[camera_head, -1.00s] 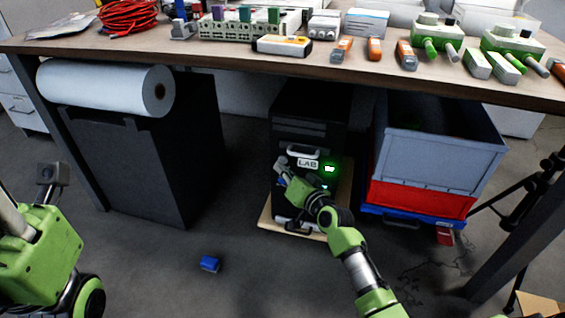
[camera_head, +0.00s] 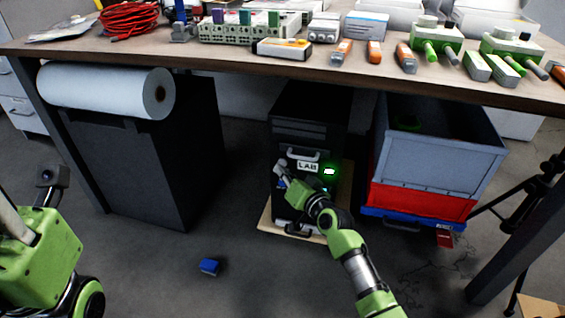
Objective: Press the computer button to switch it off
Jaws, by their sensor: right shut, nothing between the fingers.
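The computer (camera_head: 300,128) is a black tower with a white LAB label, standing on a wooden board under the table. A bright green light, apparently its button (camera_head: 329,171), glows on the right part of its front. My right arm hides part of the lower front. My left arm shows at the left edge; its gripper cannot be made out.
The table (camera_head: 225,56) overhangs the computer. A dark cabinet (camera_head: 140,170) with a white roll stands left, and a grey crate (camera_head: 440,150) on a red one (camera_head: 420,201) stands right.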

